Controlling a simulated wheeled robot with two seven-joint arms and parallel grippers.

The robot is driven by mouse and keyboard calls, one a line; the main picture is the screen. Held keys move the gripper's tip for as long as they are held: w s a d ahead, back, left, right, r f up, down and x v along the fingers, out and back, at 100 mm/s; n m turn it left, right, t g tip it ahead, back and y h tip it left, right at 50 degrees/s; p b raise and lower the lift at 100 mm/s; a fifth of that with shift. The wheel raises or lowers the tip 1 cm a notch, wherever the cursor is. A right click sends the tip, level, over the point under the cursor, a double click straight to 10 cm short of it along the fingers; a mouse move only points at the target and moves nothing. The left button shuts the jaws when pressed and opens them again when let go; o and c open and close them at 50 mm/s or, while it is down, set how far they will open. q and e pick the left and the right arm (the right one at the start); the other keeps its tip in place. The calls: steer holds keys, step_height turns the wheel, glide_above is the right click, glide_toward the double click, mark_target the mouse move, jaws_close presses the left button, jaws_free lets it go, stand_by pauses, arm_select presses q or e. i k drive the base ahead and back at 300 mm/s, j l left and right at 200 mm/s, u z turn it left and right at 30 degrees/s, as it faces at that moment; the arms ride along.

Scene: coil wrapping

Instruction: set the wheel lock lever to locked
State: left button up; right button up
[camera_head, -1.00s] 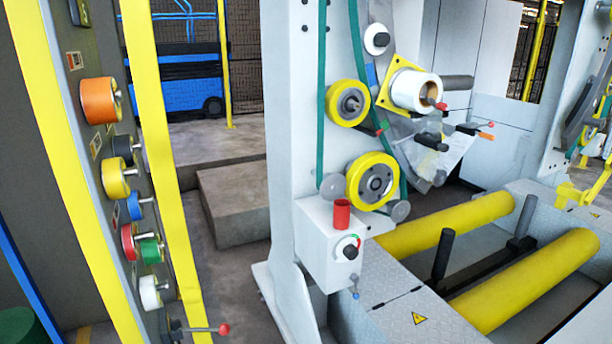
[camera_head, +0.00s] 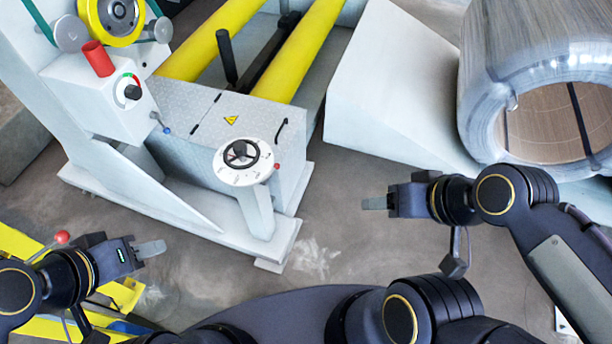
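A round white dial plate with a black handwheel (camera_head: 242,154) stands on a white pedestal in the middle of the head view. A small red-tipped lever (camera_head: 277,166) shows at its right edge. Its marking is too small to read, so I cannot tell its setting or be sure it is the wheel lock lever. My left gripper (camera_head: 150,249) is at the lower left, apart from the handwheel. My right gripper (camera_head: 375,202) is right of the pedestal, pointing left, apart from it. Both appear empty. Each shows its fingers edge-on, so their opening is unclear.
A white box with a black knob (camera_head: 132,92) and a blue-tipped lever (camera_head: 166,130) is at upper left. A red-ball lever (camera_head: 62,237) is near my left gripper. A large wrapped coil (camera_head: 480,80) stands at right. Bare floor lies before the pedestal.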

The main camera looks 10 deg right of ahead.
mark_target(277, 166)
steer(key=l+u, duration=0.1)
steer(key=u, duration=0.35)
steer(key=i+l+u, duration=0.1)
steer(key=u, duration=0.3)
steer(key=l+u, duration=0.2)
steer(key=u, duration=0.25)
steer(key=l+u, duration=0.15)
steer(key=u, duration=0.3)
steer(key=l+u, duration=0.2)
steer(key=u, duration=0.25)
steer(key=l+u, duration=0.1)
steer(key=u, duration=0.3)
steer(key=k+l+u, duration=0.35)
steer(key=l, duration=0.35)
steer(key=k+l+u, duration=0.7)
steer(key=k+l, duration=0.8)
steer(key=k, duration=0.15)
